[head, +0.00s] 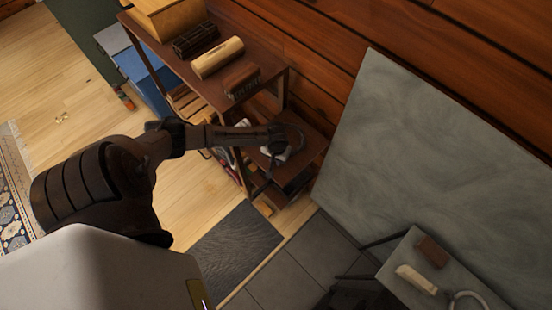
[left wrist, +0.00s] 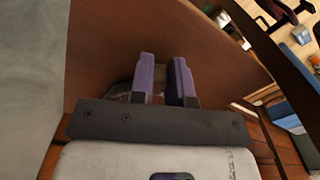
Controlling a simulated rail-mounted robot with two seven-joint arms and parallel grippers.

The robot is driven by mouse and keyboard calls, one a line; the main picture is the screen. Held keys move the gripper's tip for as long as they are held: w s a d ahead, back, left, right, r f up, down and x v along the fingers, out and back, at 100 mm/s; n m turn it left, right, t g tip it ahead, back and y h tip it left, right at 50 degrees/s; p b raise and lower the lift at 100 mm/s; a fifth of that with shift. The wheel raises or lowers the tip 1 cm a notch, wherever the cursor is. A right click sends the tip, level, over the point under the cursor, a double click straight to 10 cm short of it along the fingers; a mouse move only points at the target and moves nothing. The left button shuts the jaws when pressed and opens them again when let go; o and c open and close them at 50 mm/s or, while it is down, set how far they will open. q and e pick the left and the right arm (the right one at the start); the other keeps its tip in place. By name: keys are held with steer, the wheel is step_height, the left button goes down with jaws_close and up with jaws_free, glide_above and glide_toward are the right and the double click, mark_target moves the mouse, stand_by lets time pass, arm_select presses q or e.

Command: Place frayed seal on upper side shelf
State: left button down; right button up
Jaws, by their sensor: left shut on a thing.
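My left arm reaches across the head view to the side part of the dark wooden shelf unit. My left gripper (head: 284,138) is shut on a thin dark ring, the seal (head: 301,137), just above the upper side shelf (head: 318,143). Whether the ring touches the board I cannot tell. In the left wrist view my two purple fingers (left wrist: 163,82) stand close together, with part of the dark seal (left wrist: 119,92) showing to their left; the rest is hidden by the fingers. My right gripper is not in view.
The higher main shelf (head: 222,98) holds a pale log-like block (head: 217,57), a dark crate-like item (head: 195,39) and a brown brush (head: 241,80). A large grey panel (head: 430,170) stands to the right. A small table (head: 415,252) holds a light ring (head: 466,299).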

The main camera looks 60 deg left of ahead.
arm_select(q)
steer(key=c, duration=1.1)
jaws_free()
step_height(320, 180, up, 11)
steer(key=p, duration=0.2)
steer(key=s+d+m+t+h, duration=0.1)
steer(key=s+d+m, duration=0.2)
steer(key=s+d, duration=0.35)
steer(key=s+d+m+t, duration=0.1)
steer(key=s+d+m, duration=0.25)
steer(key=d, duration=0.65)
steer(key=s+d+r+m+t, duration=0.1)
steer(key=s+d+r+m, duration=0.2)
steer(key=s+r, duration=0.3)
steer(key=shift+t+y, duration=0.3)
steer(key=shift+y, duration=0.1)
